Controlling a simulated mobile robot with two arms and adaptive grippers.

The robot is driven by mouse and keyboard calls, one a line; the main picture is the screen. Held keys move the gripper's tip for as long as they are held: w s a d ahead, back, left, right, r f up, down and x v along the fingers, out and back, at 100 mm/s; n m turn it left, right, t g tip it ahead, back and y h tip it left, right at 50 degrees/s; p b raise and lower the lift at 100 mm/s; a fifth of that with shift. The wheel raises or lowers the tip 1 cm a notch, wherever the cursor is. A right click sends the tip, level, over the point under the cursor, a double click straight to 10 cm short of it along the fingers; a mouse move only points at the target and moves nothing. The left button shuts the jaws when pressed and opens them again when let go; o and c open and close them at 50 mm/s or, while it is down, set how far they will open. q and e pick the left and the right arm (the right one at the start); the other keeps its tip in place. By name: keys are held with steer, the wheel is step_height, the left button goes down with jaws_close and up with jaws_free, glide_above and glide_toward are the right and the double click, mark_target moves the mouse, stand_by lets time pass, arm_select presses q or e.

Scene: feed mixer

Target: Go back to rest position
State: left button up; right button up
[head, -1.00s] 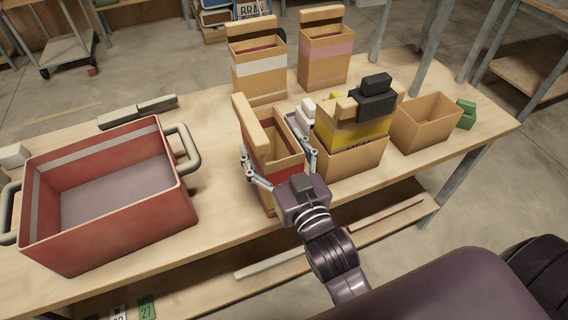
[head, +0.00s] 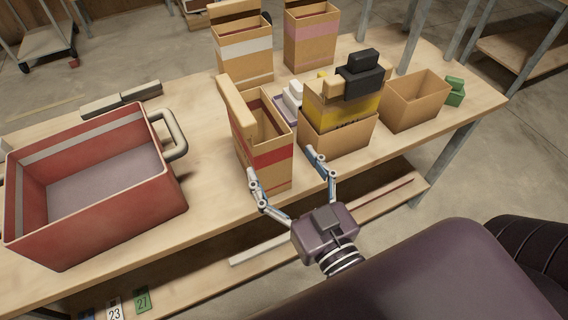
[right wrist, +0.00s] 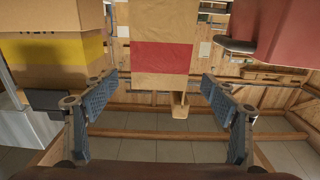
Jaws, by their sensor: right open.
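My right gripper (head: 290,178) is open and empty in front of the table's near edge. Its two fingers are spread apart, also seen in the right wrist view (right wrist: 160,95). A tall open cardboard box with a red band (head: 272,158) stands upright on the table just beyond the fingers. In the right wrist view the same box (right wrist: 162,57) shows ahead between the fingers, apart from them as far as I can tell. My left gripper is not in view.
A red bin with metal handles (head: 110,215) stands on the table at left. A yellow-banded box (head: 342,112) with a black block on top, an open box (head: 415,105) and green blocks (head: 455,92) are at right. Two tall boxes stand behind. Floor lies right of the table.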

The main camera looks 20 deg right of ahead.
stand_by(0.4)
steer(key=f+g, duration=0.1)
steer(key=f, duration=0.2)
steer(key=d+f+g, duration=0.1)
steer(key=f, duration=0.2)
steer(key=f+g, duration=0.2)
steer(key=shift+w+d+f, duration=0.1)
steer(key=shift+d+f, duration=0.2)
steer(key=shift+f, duration=0.1)
steer(key=f+g, duration=0.1)
steer(key=f, duration=0.1)
steer(key=s+f+g, duration=0.1)
steer(key=f, duration=0.1)
steer(key=s+d+f+g, duration=0.1)
steer(key=f, duration=0.1)
steer(key=shift+f, duration=0.2)
steer(key=s+d+f+n+g, duration=0.2)
steer(key=s+f+g, duration=0.5)
steer(key=s+f, duration=0.15)
step_height(320, 180, down, 23)
steer(key=s+g, duration=0.2)
steer(key=s+d+f, duration=0.1)
steer(key=s+f, duration=0.8)
steer(key=s+d+f+g, duration=0.1)
steer(key=s+d+f, duration=0.1)
steer(key=s+f, duration=0.7)
steer(key=shift+s+d+f+h, duration=0.2)
steer(key=shift+d+f+h, duration=0.1)
steer(key=shift+f, duration=0.4)
